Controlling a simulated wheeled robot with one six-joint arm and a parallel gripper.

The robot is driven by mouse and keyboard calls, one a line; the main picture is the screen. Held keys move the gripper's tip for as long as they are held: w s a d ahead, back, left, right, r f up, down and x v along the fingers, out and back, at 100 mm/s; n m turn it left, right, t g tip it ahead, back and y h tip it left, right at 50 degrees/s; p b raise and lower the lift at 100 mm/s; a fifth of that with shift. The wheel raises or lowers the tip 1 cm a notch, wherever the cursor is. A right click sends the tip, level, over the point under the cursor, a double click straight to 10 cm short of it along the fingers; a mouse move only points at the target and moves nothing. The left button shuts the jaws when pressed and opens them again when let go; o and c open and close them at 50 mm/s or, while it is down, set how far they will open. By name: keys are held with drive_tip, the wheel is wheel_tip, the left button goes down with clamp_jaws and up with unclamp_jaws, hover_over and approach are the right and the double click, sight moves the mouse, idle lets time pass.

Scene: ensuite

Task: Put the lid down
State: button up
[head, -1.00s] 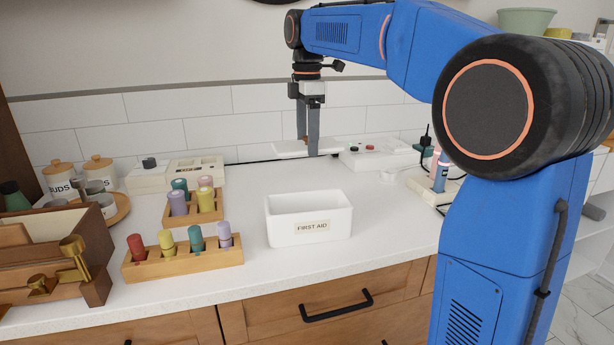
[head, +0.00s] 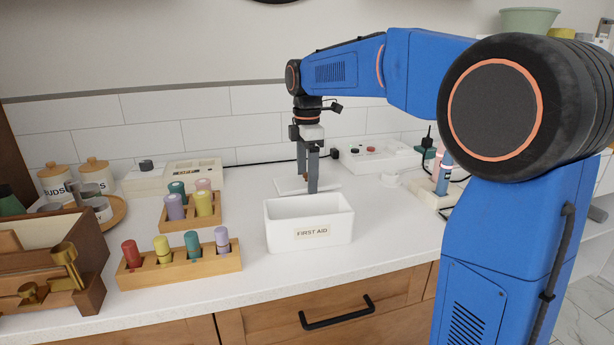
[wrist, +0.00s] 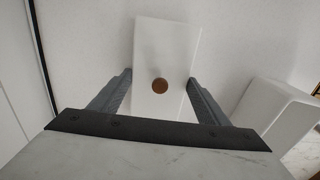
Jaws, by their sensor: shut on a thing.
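The lid (head: 286,187) is a flat white rectangular plate behind the first aid box, low over the counter. I cannot tell whether it touches the counter. In the wrist view the lid (wrist: 165,45) lies below the fingers, with a round brown knob (wrist: 160,86) between them. My gripper (head: 308,184) points straight down and is shut on the lid; in the wrist view its fingers (wrist: 159,82) stand either side of the knob. The white open first aid box (head: 312,232) stands in front of the lid, and its rim hides part of the view there.
Wooden racks with coloured pegs (head: 180,262) stand left of the box. Jars (head: 95,172) and a wooden case (head: 60,255) are at far left. Counter (head: 390,225) right of the box is clear.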

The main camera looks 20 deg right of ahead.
drive_tip(key=shift+f, duration=0.15)
drive_tip(key=o, duration=1)
drive_tip(key=shift+o, duration=0.2)
wheel_tip(320, 180, up, 12)
